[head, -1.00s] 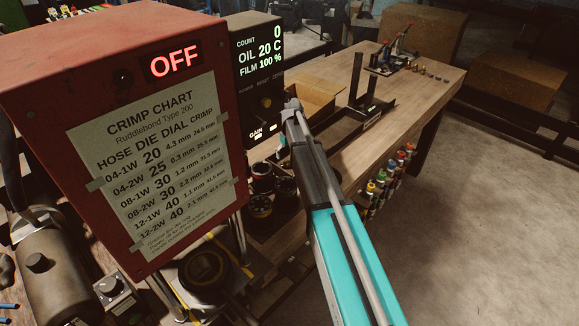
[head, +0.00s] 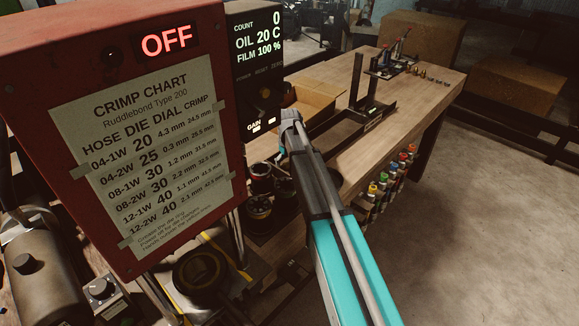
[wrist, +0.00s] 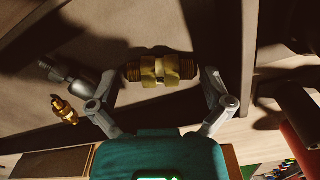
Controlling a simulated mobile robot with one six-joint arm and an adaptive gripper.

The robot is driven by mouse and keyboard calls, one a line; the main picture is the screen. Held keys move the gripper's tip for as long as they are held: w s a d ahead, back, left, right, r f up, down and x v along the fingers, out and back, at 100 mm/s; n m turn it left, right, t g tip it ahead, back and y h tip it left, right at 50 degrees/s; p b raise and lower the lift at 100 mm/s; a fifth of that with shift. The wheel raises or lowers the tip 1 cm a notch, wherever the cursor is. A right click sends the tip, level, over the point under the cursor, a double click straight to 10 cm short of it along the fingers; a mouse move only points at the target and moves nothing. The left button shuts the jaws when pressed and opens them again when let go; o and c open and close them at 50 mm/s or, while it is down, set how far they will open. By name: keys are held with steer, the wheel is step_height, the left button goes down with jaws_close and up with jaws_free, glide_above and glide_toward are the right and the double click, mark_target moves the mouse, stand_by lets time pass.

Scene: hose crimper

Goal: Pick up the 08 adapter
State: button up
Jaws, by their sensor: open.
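In the wrist view a brass adapter (wrist: 161,70) with a hex middle and dark threaded ends lies across the space between my fingers. My gripper (wrist: 160,82) is open, with one finger near each end of it; I cannot tell whether either finger touches. No size mark is readable on this adapter. A smaller brass fitting (wrist: 65,111) and a grey metal fitting (wrist: 68,75) lie to the left, outside the left finger. In the head view my arm reaches toward the bench beside the black display, and the adapter cannot be made out there.
The red crimper box (head: 120,60) reads OFF and carries a crimp chart. The black display (head: 257,60) stands beside my arm. An open cardboard box (head: 312,97) and a black upright stand (head: 358,85) are on the bench (head: 425,90). Colourful-capped bottles (head: 385,178) hang along its edge.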

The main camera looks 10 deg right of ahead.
mark_target(288, 163)
steer(key=c, duration=0.9)
steer(key=shift+o, duration=0.2)
steer(key=shift+r, duration=0.1)
step_height(288, 163, up, 3)
steer(key=p, duration=0.3)
steer(key=s+r+p, duration=0.9)
steer(key=s+p, duration=0.1)
steer(key=s, duration=0.4)
steer(key=shift+a+r, duration=0.4)
steer(key=shift+a, duration=0.05)
